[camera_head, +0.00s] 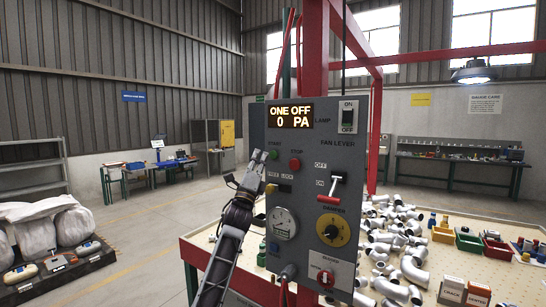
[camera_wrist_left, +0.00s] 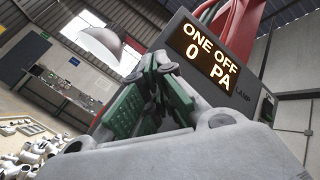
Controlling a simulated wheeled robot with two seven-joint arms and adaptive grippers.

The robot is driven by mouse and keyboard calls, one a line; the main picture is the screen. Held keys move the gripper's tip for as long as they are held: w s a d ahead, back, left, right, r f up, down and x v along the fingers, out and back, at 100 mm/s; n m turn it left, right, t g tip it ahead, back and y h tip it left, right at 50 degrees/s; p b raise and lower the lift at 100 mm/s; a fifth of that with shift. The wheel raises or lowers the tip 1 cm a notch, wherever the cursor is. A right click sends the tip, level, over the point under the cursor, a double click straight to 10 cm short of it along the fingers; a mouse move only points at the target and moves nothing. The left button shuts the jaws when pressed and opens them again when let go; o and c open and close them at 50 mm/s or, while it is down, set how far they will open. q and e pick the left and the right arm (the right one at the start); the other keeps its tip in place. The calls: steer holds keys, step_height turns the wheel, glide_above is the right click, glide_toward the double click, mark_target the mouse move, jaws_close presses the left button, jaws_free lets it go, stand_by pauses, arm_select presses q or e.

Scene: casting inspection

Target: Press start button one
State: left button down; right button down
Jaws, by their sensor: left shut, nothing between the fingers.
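The grey control panel (camera_head: 305,220) stands upright in front of me, with a lit display (camera_head: 291,116) reading "ONE OFF 0 PA". The green start button (camera_head: 274,154) shows at the panel's upper left, left of the red stop button (camera_head: 295,163). My left gripper (camera_head: 260,156) is shut and empty, its tips just left of the green button; I cannot tell whether they touch it. In the left wrist view, the fingers (camera_wrist_left: 155,85) are together and the display (camera_wrist_left: 210,58) shows beyond them; the start button is hidden there. My right gripper is out of view.

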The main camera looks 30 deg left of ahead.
arm_select(q)
steer(key=shift+w+f, duration=0.1)
steer(key=shift+w, duration=0.95)
steer(key=shift+w+b, duration=0.5)
steer(key=shift+w, duration=0.3)
stand_by(1.9)
steer(key=shift+s, duration=0.8)
stand_by(0.5)
steer(key=shift+s, duration=2.5)
